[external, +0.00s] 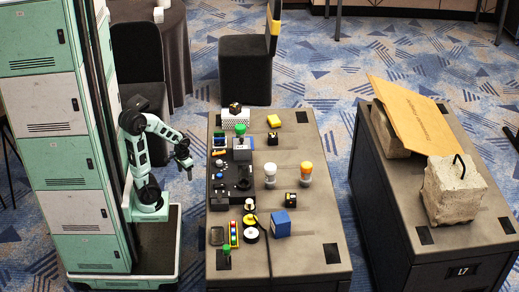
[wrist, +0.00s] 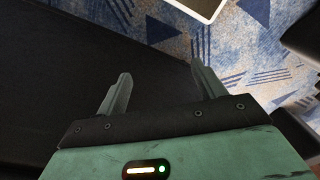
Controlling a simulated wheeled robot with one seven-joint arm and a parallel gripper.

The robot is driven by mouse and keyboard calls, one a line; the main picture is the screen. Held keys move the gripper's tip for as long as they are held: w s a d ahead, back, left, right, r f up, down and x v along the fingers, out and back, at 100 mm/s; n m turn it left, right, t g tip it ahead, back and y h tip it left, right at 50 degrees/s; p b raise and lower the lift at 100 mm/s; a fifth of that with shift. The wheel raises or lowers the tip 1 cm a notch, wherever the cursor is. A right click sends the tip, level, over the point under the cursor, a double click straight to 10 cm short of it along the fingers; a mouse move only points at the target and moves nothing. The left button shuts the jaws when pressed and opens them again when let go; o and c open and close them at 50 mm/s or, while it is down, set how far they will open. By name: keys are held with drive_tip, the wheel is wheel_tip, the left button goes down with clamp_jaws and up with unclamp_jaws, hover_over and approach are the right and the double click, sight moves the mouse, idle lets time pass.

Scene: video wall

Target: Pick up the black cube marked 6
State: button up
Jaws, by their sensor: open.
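Several small black cubes with yellow marks are on the grey table (external: 310,240) in the external view. One black cube (external: 235,108) sits on a white perforated box at the far end. A second black cube (external: 273,138) stands near the middle of the far half, and a third black cube (external: 291,199) stands right of centre. Their marks are too small to read, so I cannot tell which bears the 6. My gripper (external: 187,172) is left of the table, apart from it and empty. In the wrist view its two fingers (wrist: 160,75) are spread, with no cube between them.
A second table (external: 390,185) at right holds a concrete block (external: 455,190) and cardboard (external: 415,115). Carpet separates the tables.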

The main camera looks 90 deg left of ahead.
drive_tip(key=w+d+r+m+g+p, duration=0.2)
drive_tip(key=d+r+m+p, duration=0.2)
drive_tip(key=r+m+p, duration=0.8)
drive_tip(key=w+d+r+m+g+p, duration=0.3)
drive_tip(key=r+m+p, duration=0.5)
drive_tip(key=m+p, duration=0.75)
drive_tip(key=w+a+r+n+t+y+p, duration=0.15)
drive_tip(key=w+r+n+t, duration=0.25)
drive_tip(key=w+r, duration=0.5)
drive_tip(key=w+a+r+n+t+y+p, duration=0.1)
drive_tip(key=w+r+n+t+y, duration=0.4)
drive_tip(key=w, duration=0.8)
drive_tip(key=w+d+r+m+t+b, duration=0.1)
drive_tip(key=w+d+m+t+b, duration=0.3)
drive_tip(key=d+m, duration=0.45)
drive_tip(key=w+d+r+m+t+b, duration=0.1)
drive_tip(key=w+d+m+t, duration=0.4)
drive_tip(key=d+m, duration=0.4)
drive_tip(key=m+h, duration=0.8)
drive_tip(key=m, duration=0.1)
approach(293, 198)
drive_tip(key=w+f, duration=0.1)
drive_tip(key=w+a+f, duration=0.1)
drive_tip(key=w, duration=0.1)
drive_tip(key=shift+w+f, duration=0.3)
drive_tip(key=shift+f, duration=0.05)
drive_tip(key=shift+b+x, duration=0.35)
drive_tip(key=shift+x, duration=2.85)
drive_tip(key=c, duration=1.1)
